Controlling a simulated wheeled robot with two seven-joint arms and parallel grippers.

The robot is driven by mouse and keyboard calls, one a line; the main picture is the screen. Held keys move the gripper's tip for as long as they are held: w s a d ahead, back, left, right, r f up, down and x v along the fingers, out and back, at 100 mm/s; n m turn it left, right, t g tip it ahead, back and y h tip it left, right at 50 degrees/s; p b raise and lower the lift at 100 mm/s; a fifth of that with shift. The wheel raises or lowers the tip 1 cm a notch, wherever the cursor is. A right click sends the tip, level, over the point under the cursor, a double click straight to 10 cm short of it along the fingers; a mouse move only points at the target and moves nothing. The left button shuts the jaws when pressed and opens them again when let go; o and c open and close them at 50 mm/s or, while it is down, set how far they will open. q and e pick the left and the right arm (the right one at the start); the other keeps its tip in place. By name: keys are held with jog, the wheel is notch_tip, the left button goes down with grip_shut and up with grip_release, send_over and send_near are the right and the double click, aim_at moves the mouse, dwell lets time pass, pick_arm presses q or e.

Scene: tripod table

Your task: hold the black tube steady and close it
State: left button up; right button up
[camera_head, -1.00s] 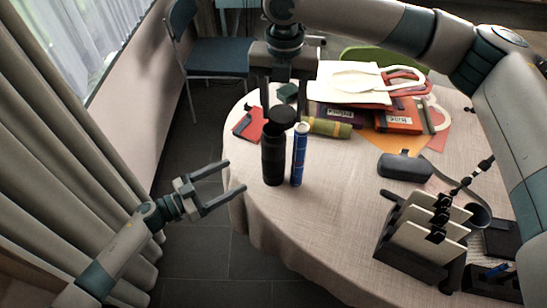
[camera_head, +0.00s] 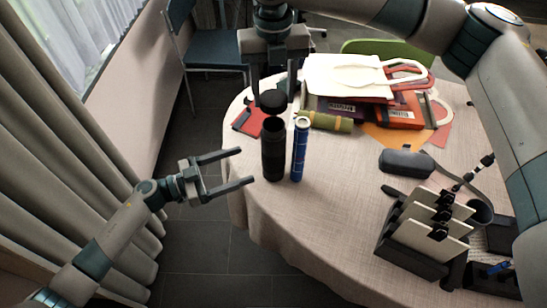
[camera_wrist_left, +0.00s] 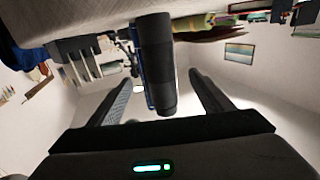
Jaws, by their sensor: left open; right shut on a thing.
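The black tube (camera_head: 272,152) stands upright on the table with its open top facing up. My right gripper (camera_head: 273,94) is shut on a round black cap (camera_head: 271,102) and holds it just above the tube's mouth, apart from it. My left gripper (camera_head: 246,166) is open and empty, just left of the tube at the table's edge, its fingers pointing at it. In the left wrist view the tube (camera_wrist_left: 155,60) shows ahead, in the gap between the two open fingers (camera_wrist_left: 163,88).
A blue tube (camera_head: 299,150) stands close beside the black tube on its right. Behind lie a green roll (camera_head: 330,122), a red notebook (camera_head: 249,120), books and a cream bag (camera_head: 345,76). A black rack (camera_head: 405,255) stands front right. The front left tabletop is clear.

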aim_at(274, 154)
pick_arm(q)
jog(key=x, duration=1.1)
jog(key=shift+d, duration=0.1)
jog(key=shift+c, duration=0.6)
jog(key=c, duration=1.5)
jog(key=shift+o, duration=0.2)
pick_arm(e)
jog(key=shift+f, duration=2.5)
